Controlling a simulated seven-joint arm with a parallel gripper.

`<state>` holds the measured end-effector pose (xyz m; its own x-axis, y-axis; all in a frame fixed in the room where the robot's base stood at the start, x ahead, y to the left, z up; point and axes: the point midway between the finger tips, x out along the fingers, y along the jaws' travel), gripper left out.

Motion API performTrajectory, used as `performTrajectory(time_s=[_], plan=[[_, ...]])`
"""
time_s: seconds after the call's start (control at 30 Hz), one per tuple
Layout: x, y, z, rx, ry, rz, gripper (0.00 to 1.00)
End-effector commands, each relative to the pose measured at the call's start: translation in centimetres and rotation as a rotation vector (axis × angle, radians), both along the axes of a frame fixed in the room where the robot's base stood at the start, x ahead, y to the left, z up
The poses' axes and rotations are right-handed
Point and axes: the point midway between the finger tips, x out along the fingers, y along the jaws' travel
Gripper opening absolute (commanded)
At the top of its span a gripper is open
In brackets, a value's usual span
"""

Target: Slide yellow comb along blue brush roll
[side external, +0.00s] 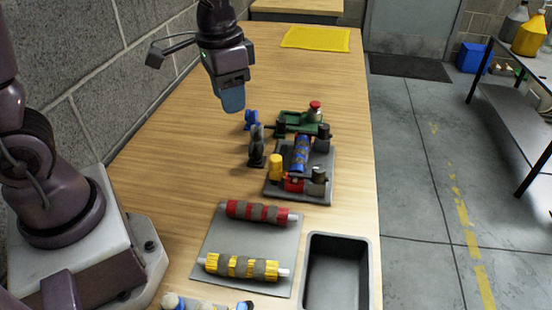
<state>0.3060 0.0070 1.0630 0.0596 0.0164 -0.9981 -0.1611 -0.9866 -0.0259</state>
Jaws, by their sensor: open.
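The blue brush roll (301,154) lies on a grey fixture plate (325,172) right of the middle of the table, between dark upright posts. A small yellow upright piece (275,167) stands at the left of the plate; it may be the yellow comb, but its shape is too small to tell. My gripper (232,103) is open and hangs above the table, up and to the left of the plate, apart from the roll and the yellow piece. Its fingers overlap in this view, and I see nothing held in them.
A grey mat (268,234) with a red-banded roll (257,211) and a yellow-banded roll (241,266) lies in front. A dark empty tray (338,240) is beside it. Dark and blue stands (256,148) and a green fixture (290,117) sit near the plate. The far table is clear before a yellow mat (316,38).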

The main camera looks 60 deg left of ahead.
Motion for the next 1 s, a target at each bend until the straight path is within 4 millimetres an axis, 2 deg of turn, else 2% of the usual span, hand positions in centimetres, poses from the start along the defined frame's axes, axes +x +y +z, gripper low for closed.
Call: performTrajectory(time_s=[0.03, 0.1, 0.3, 0.37, 0.43, 0.57, 0.67, 1.0], plan=[[1.4, 0.1, -1.7, 0.001, 0.039, -0.037, 0.42], [3.2, 0.2, -3.6, 0.003, 0.072, -0.097, 0.42], [7.4, 0.4, -8.1, 0.005, 0.11, -0.277, 0.42], [8.8, 0.5, -8.7, 0.011, 0.095, -0.341, 0.42], [10.0, 0.5, -7.8, 0.023, 0.054, -0.411, 0.42], [10.1, 0.5, -8.1, 0.027, 0.05, -0.464, 0.42], [10.0, 0.6, -9.0, 0.026, 0.054, -0.468, 0.42], [10.0, 0.7, -15.8, 0.026, 0.056, -0.465, 0.42]])
